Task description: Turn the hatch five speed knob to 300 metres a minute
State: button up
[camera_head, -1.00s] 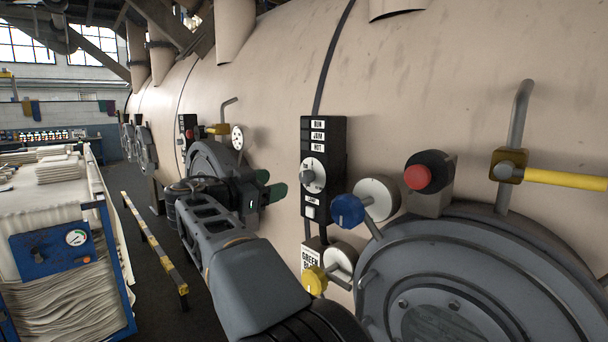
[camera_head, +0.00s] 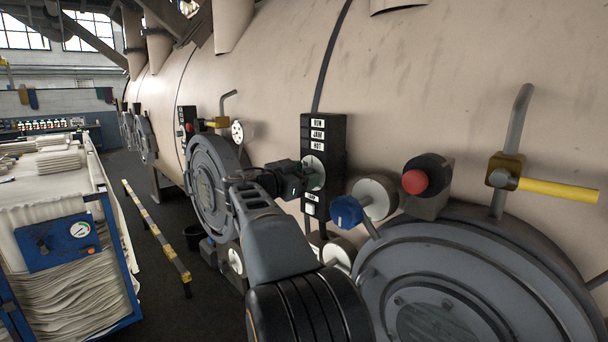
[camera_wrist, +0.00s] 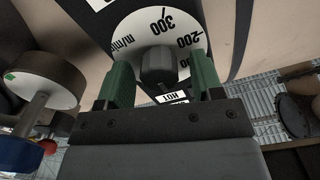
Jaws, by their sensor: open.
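The speed knob (camera_wrist: 158,66) is a dark, faceted knob at the middle of a white dial (camera_wrist: 140,28) marked 200, 300 and m/min in the wrist view. My gripper (camera_wrist: 162,82) is open, with one green finger on each side of the knob. Whether the fingers touch it I cannot tell. No pointer mark on the knob is clear. In the head view my gripper (camera_head: 304,177) is at the dial on the black control panel (camera_head: 336,135), and it hides the knob and part of the dial.
A blue knob (camera_head: 347,211) and a red button (camera_head: 415,182) are right of the panel, above a large round hatch (camera_head: 470,270). A yellow-handled lever (camera_head: 555,190) is farther right. A cloth trolley (camera_head: 65,250) and a striped floor barrier (camera_head: 158,235) are at left.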

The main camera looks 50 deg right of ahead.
jog(key=c, duration=0.9)
jog(key=shift+f, duration=0.1)
